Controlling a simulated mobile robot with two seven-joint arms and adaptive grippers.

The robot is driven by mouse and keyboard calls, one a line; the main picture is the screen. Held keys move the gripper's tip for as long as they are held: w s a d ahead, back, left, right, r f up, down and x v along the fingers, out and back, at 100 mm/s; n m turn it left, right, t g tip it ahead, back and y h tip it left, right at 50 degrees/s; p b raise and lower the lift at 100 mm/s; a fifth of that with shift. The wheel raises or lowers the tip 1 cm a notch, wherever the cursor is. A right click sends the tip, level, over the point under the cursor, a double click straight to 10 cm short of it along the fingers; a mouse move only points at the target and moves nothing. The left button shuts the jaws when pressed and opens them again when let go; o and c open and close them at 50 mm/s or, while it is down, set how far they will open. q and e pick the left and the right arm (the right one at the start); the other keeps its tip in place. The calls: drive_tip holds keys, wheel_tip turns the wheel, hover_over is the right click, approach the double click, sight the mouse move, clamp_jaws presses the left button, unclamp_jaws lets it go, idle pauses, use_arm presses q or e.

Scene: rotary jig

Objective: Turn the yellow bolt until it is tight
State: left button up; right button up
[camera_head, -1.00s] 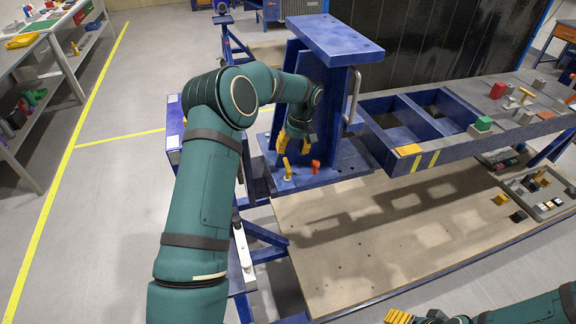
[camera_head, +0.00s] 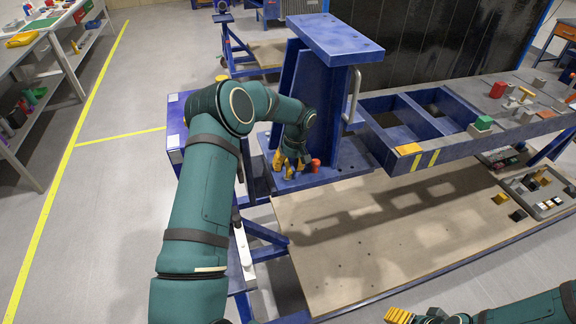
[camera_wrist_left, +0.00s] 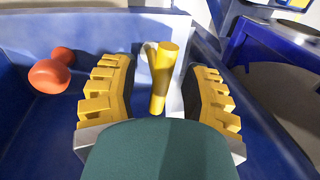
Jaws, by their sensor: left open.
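The yellow bolt (camera_wrist_left: 162,78) stands up from the blue jig plate (camera_head: 345,160). In the left wrist view it shows between the two yellow ribbed fingers of my left gripper (camera_wrist_left: 158,92), with a gap on each side. My left gripper (camera_head: 287,165) is open and low over the plate in the head view, largely hiding the bolt there. My right gripper (camera_head: 412,316) shows only partly at the bottom edge, far from the bolt, and its opening is not clear.
A red bolt (camera_head: 315,165) stands just right of my left gripper and also shows in the left wrist view (camera_wrist_left: 52,72). A tall blue upright (camera_head: 325,110) rises behind. A blue frame (camera_head: 400,137) extends to the right. A wooden board (camera_head: 350,260) below is mostly clear.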

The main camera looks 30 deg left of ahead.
use_arm(q)
clamp_jaws()
drive_tip(key=m+b, duration=0.1)
drive_tip(key=m, duration=0.1)
drive_tip(key=shift+m+t+b, duration=0.3)
drive_tip(key=shift+m+b, duration=0.05)
drive_tip(key=shift+m, duration=0.05)
drive_tip(key=m+b, duration=0.1)
drive_tip(key=m, duration=0.1)
drive_tip(key=shift+m+y, duration=0.3)
drive_tip(key=m, duration=0.2)
drive_tip(key=shift+m+t+b, duration=0.4)
drive_tip(key=m, duration=0.2)
drive_tip(key=shift+m+t, duration=0.3)
drive_tip(key=m, duration=0.5)
drive_tip(key=shift+a+t, duration=0.1)
drive_tip(key=shift+t, duration=0.3)
drive_tip(key=shift+m, duration=0.3)
